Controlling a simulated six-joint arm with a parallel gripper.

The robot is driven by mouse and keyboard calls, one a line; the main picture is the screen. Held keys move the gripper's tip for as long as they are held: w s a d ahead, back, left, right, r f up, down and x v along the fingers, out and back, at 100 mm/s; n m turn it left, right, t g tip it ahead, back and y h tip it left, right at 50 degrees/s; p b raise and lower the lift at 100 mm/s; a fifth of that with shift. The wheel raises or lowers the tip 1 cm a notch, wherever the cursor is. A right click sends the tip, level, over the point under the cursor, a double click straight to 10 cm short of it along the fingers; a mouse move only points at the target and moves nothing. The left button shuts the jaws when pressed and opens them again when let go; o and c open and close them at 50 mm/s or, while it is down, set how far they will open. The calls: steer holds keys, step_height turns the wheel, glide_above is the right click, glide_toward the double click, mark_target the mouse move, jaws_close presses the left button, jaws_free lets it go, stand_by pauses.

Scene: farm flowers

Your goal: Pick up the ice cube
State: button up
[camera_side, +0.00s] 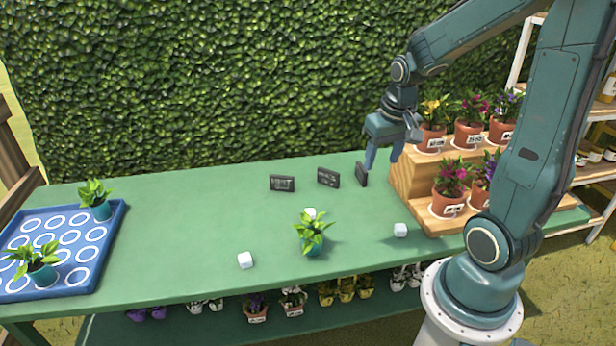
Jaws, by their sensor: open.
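Three small white ice cubes are on the green table (190,235). One ice cube (400,230) sits at the right, near the wooden step stand. Another ice cube (245,260) lies near the table's front edge. A third ice cube (310,213) is just behind a potted green plant, which partly hides it. My gripper (384,160) is open and empty, pointing down above the back right of the table, left of the step stand. It is well above and behind the cubes, apart from them all.
A potted green plant (313,234) stands mid-table. Small black signs (282,183) stand at the back. A wooden step stand (408,180) with several potted flowers is at the right. A blue tray (112,232) with two plants is at the left. The left middle is clear.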

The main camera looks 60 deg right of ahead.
steer(key=s+d+f+m+g+y, duration=0.1)
steer(key=s+d+f+m, duration=0.3)
steer(key=d+f, duration=0.6)
step_height(320, 180, down, 2)
steer(key=shift+s+d+f+g, duration=0.1)
steer(key=shift+s+d+g, duration=0.3)
steer(key=shift+s, duration=0.2)
glide_above(401, 225)
steer(key=shift+s+a+f, duration=0.1)
steer(key=shift+f, duration=4.2)
steer(key=shift+f, duration=0.15)
steer(key=shift+f, duration=2.45)
steer(key=c, duration=1)
